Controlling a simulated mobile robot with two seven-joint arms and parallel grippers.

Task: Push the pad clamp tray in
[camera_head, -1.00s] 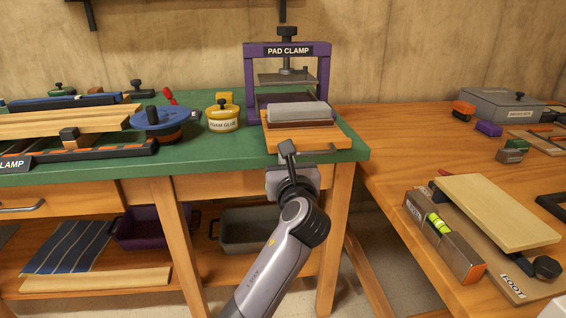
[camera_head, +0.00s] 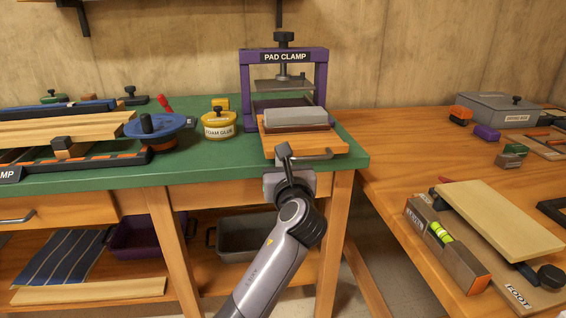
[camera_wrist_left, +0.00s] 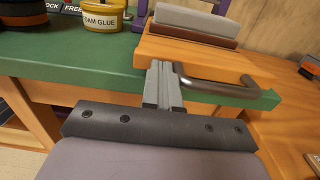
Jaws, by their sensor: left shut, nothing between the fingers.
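The pad clamp (camera_head: 322,85) is a purple frame with a screw at its top, at the back of the green bench. Its wooden tray (camera_head: 325,143) sticks out at the front toward me and carries a grey block (camera_head: 295,117) on a brown layer. A dark bar handle (camera_head: 318,156) is on the tray's front face; it also shows in the left wrist view (camera_wrist_left: 215,87). My left gripper (camera_head: 283,149) is shut and empty. Its fingertips (camera_wrist_left: 161,68) are at the tray's front face, left of the handle's middle; whether they touch is unclear. My right gripper is out of view.
A yellow foam glue pot (camera_head: 219,125) and a blue round tool (camera_head: 154,129) stand left of the clamp. The wooden table (camera_head: 400,160) to the right holds a level (camera_head: 445,245), a board and a grey box. Bins sit on the shelf below.

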